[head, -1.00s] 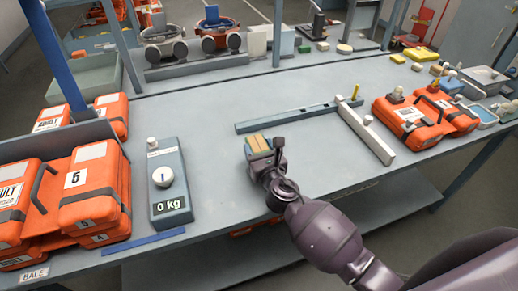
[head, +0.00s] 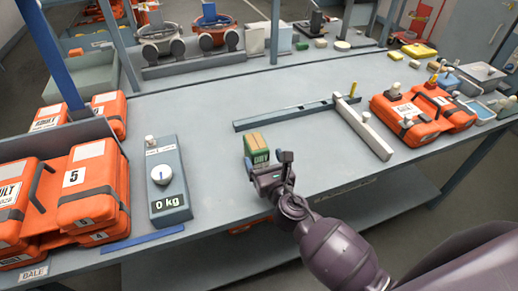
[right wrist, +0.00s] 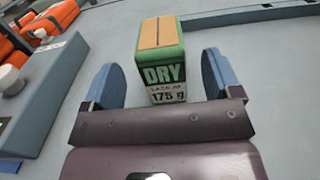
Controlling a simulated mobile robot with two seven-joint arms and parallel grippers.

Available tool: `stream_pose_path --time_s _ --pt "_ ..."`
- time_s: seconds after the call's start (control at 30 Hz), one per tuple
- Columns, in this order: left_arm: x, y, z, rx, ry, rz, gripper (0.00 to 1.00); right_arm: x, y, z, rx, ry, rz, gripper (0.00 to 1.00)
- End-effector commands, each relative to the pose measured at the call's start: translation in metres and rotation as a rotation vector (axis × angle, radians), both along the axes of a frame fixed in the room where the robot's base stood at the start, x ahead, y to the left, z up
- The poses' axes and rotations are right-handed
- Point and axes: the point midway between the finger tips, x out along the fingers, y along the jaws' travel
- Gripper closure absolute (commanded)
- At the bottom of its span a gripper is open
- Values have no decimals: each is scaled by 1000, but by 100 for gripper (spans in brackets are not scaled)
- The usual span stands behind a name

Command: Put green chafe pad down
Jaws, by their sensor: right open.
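The green chafe pad (head: 257,143) is a small green block with a tan strip on top and a label reading DRY and 175 g. In the right wrist view the pad (right wrist: 163,66) stands between and slightly beyond the spread blue fingers (right wrist: 163,80), with gaps at both sides. My left gripper is not in view.
A scale (head: 167,180) reading 0 kg stands to the left, beside orange cases (head: 92,180). A blue-grey bar (head: 285,116) and a pale bar (head: 365,130) lie behind and right. More orange cases (head: 407,118) sit at right. The bench middle is clear.

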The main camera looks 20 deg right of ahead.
Motion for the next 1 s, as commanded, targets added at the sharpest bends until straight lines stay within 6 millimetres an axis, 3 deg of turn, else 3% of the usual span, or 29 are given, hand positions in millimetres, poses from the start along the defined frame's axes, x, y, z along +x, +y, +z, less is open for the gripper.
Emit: stream_pose_path --time_s 0.2,0.4,1.0 --pt "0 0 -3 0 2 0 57 -39 -2 -1 -1 1 0 16" --pt "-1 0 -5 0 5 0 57 -58 -2 0 -1 0 1 16" --pt "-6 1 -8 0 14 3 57 -63 -2 0 -1 -1 1 16"
